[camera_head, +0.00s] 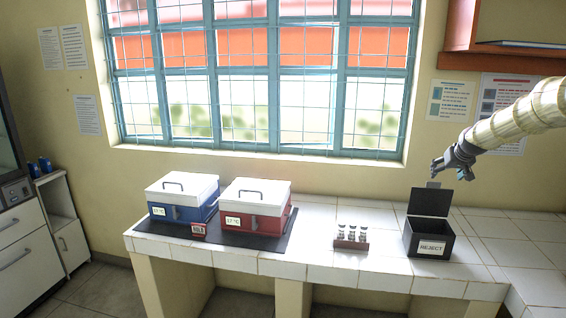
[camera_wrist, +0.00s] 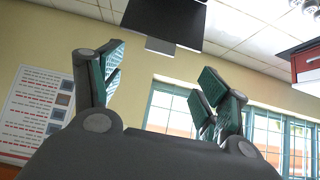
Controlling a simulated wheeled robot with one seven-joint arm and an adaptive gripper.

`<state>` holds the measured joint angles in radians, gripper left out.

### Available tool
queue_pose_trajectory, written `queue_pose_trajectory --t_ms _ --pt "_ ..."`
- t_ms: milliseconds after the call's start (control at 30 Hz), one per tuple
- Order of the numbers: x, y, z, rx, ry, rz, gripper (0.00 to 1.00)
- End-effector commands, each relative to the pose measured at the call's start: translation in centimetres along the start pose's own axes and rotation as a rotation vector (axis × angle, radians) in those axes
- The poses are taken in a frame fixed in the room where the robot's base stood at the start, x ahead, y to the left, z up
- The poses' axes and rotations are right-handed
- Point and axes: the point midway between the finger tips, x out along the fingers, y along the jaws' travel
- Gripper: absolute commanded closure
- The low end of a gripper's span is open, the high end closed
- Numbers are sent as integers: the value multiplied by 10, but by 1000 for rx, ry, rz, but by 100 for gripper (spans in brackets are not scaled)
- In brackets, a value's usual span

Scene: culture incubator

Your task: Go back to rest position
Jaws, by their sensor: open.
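My gripper (camera_head: 449,172) is raised at the right in the head view, above and behind the open black REJECT box (camera_head: 430,240). Its fingers are spread with nothing between them. In the wrist view my gripper (camera_wrist: 162,70) shows two green-padded fingers wide apart, with wall between them. That view appears upside down, with the tiled counter at the top and the black box partly in sight at the top edge.
A blue box (camera_head: 168,213) and a red box (camera_head: 246,222), both white-lidded, stand on a dark mat (camera_head: 285,240). A small rack of vials (camera_head: 350,238) stands left of the REJECT box. The white-tiled counter (camera_head: 320,265) has free room. A wall cabinet (camera_head: 500,55) hangs above my arm.

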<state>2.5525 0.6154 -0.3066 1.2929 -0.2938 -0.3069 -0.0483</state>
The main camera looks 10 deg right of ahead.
Motion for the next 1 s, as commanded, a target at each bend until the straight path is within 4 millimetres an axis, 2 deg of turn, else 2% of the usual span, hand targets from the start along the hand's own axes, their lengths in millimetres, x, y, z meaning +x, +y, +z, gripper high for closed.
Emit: queue_pose_trajectory --t_ms 67,167,267,367,567,700,767,1000 --pt "4 -5 5 -4 -5 -3 25" --pt "16 -24 23 -19 -21 -11 25" --pt "34 -56 54 -42 -45 -27 25" --pt "54 -91 96 -67 -75 -44 25" --pt "85 -156 187 -112 -139 -78 25" --pt "98 -195 257 -140 -187 -100 25" --pt "102 -209 288 -151 -209 -108 25" --pt "104 -259 418 -195 -302 -137 25"
